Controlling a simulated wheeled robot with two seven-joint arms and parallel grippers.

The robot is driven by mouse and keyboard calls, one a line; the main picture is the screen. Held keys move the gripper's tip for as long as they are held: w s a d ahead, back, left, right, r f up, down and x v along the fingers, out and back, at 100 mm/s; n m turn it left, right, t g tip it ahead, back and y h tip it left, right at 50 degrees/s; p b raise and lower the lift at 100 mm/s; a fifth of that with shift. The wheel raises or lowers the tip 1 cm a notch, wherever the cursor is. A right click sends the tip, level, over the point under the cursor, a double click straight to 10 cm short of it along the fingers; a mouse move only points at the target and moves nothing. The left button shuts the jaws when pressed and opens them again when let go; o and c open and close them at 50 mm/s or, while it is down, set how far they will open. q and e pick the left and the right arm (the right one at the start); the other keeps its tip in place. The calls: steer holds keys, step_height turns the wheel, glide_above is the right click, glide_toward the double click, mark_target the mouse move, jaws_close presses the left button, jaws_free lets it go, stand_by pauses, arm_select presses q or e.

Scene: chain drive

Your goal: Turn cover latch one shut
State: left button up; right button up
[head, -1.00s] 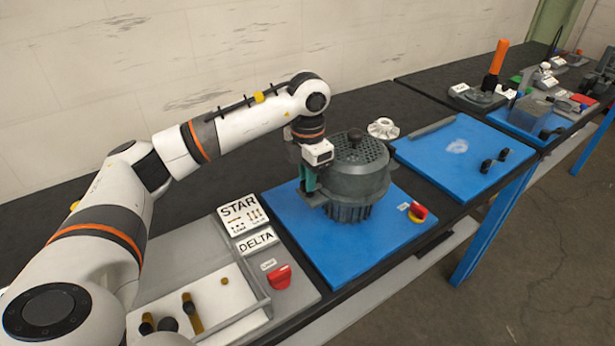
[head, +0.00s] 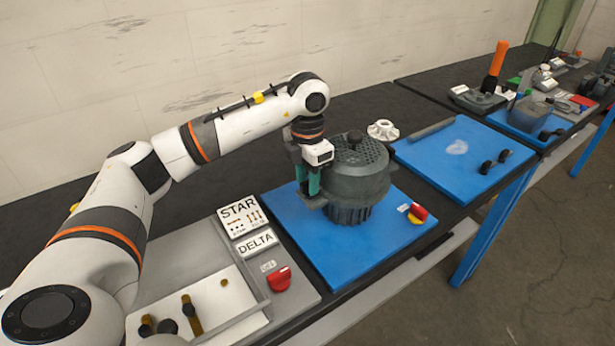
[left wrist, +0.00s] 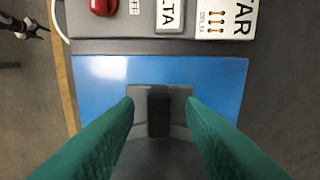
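The grey motor housing (head: 358,180) stands upright on a blue mat (head: 372,245), with a round mesh cover (head: 356,152) on top. My left gripper (head: 308,188) points down at the housing's left side, its green fingers apart. In the left wrist view my left gripper (left wrist: 160,103) is open. A dark upright block (left wrist: 159,112), perhaps a cover latch, shows between the fingers with a gap on each side. It sits on a grey ledge (left wrist: 142,94). Its turned position is hard to tell. My right gripper is not in view.
STAR (head: 238,215) and DELTA (head: 258,242) plates and a red knob (head: 279,279) lie to the left front. A white finned part (head: 383,130) lies behind. Another blue mat (head: 450,165) is to the right.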

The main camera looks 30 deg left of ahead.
mark_target(307, 181)
arm_select(q)
step_height(307, 181, up, 8)
steer(key=shift+f+b, duration=0.2)
steer(key=shift+b, duration=0.5)
steer(key=shift+r+p, duration=0.5)
steer(key=shift+r, duration=1.65)
